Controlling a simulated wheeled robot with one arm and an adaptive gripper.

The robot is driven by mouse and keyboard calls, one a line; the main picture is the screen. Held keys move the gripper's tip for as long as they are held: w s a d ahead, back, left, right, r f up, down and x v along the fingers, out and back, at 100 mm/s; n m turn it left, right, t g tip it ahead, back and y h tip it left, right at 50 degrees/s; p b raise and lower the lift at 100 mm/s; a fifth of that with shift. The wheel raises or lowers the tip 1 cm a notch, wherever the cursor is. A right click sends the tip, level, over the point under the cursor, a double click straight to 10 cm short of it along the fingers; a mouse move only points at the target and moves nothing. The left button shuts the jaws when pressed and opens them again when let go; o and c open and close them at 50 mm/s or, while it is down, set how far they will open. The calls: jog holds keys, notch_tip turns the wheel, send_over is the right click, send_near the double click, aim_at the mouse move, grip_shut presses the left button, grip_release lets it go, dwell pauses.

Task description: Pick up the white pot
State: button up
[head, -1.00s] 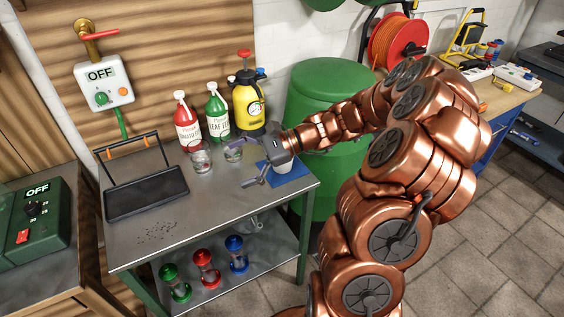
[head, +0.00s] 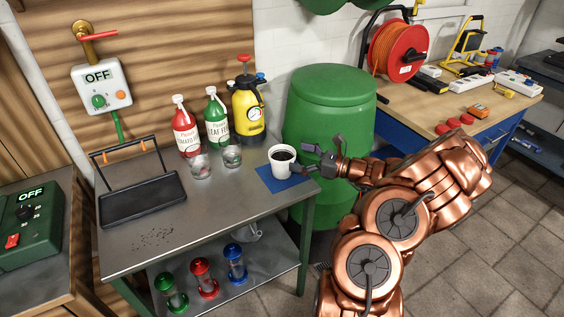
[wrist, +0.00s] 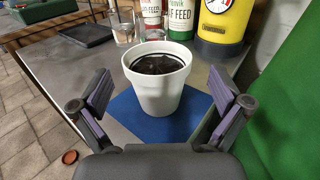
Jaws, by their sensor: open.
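The white pot (head: 281,160) holds dark soil and stands upright on a blue mat (head: 284,181) at the right end of the metal table. In the wrist view the pot (wrist: 158,90) is centred ahead, on the blue mat (wrist: 127,108). My gripper (head: 321,157) is just right of the pot, near the table's right edge. In the wrist view my gripper (wrist: 160,98) is open, with one finger on each side of the view. The pot appears beyond and between the fingers, and nothing is held.
Two glass jars (head: 201,166) (head: 232,155), red and green bottles (head: 186,130) (head: 217,118) and a yellow sprayer (head: 248,104) stand behind and left of the pot. A green barrel (head: 330,110) stands right of the table. A black tray (head: 142,200) lies at left.

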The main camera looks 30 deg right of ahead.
aim_at(283, 158)
jog(key=shift+p+x, duration=0.55)
jog(key=shift+x, duration=2)
jog(key=shift+s+a+f, duration=0.1)
jog(key=shift+a, duration=0.1)
jog(key=c, duration=1.2)
